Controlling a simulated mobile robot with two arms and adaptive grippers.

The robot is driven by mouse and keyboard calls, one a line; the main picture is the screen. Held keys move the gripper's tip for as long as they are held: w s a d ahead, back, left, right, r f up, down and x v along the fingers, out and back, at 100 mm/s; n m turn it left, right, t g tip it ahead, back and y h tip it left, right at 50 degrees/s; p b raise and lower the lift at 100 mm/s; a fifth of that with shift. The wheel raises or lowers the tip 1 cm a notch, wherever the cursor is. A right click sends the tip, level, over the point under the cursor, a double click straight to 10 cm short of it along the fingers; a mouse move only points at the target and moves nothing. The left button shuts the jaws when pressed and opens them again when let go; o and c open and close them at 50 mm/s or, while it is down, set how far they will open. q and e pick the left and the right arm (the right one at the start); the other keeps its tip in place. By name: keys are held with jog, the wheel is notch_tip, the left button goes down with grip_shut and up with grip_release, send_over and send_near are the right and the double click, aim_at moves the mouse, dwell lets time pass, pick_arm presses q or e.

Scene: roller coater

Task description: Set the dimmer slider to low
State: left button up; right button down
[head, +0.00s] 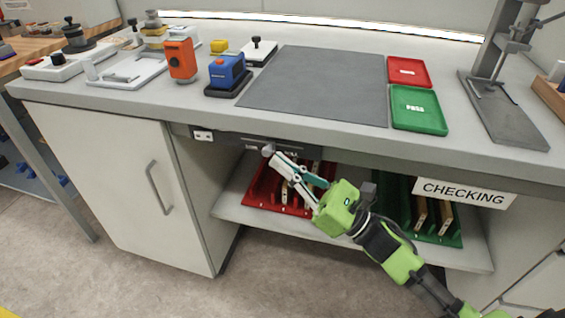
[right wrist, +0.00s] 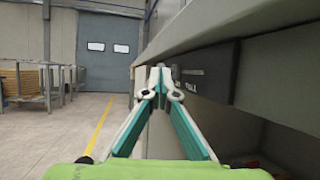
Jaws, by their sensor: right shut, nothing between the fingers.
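The dimmer is a dark strip (head: 318,154) under the front edge of the workbench, with small pale lettering that is hard to read. A small grey knob (head: 268,150) shows on it, left of the strip's middle. My right gripper (head: 274,159) is shut and empty, its fingertips right at the knob; I cannot tell whether they touch it. In the right wrist view the shut fingertips (right wrist: 167,88) are beside the dark panel (right wrist: 212,72) under the bench edge; the knob is not clear there. My left gripper is not in view.
The bench underside (right wrist: 230,25) is close above the gripper. Below it, a shelf (head: 232,210) holds red (head: 262,190) and green (head: 448,236) racks. A white socket (head: 203,135) is left of the dimmer. A CHECKING sign (head: 464,193) hangs right. Floor in front is clear.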

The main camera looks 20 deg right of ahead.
jog(key=shift+w+a, duration=0.1)
jog(key=shift+a, duration=0.05)
jog(key=w+a+b, duration=0.1)
jog(key=w+a, duration=0.2)
jog(key=a, duration=0.2)
jog(key=shift+w+a, duration=0.15)
jog(key=shift+w, duration=0.15)
jog(key=shift+b, duration=0.3)
